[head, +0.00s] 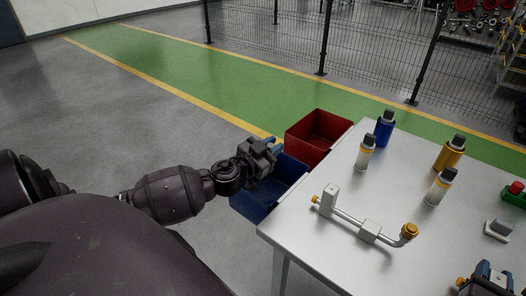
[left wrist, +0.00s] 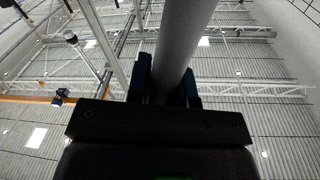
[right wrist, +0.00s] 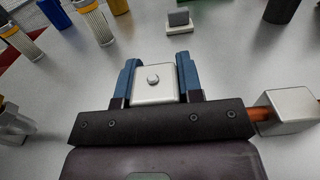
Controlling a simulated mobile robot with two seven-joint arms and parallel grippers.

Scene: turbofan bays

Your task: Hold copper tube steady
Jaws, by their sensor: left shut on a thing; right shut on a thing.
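A short stretch of copper tube (right wrist: 262,115) shows at the right of the right wrist view, running into a silver block (right wrist: 290,110); the rest is hidden behind my gripper. My right gripper (right wrist: 153,82) is shut on a pale square block with a round stud (right wrist: 153,78), beside the tube. In the head view my right gripper (head: 488,275) is at the bottom right corner, over the table. My left gripper (head: 262,152) is above the blue bin, left of the table. In the left wrist view it is shut on a grey cylinder (left wrist: 181,40), with the ceiling behind.
The grey table (head: 300,245) carries a silver pipe assembly (head: 350,218), several canisters including a blue one (head: 384,128) and a yellow one (head: 450,152), and a red button box (head: 514,189). A red bin (head: 318,137) and a blue bin (head: 255,208) adjoin its left edge.

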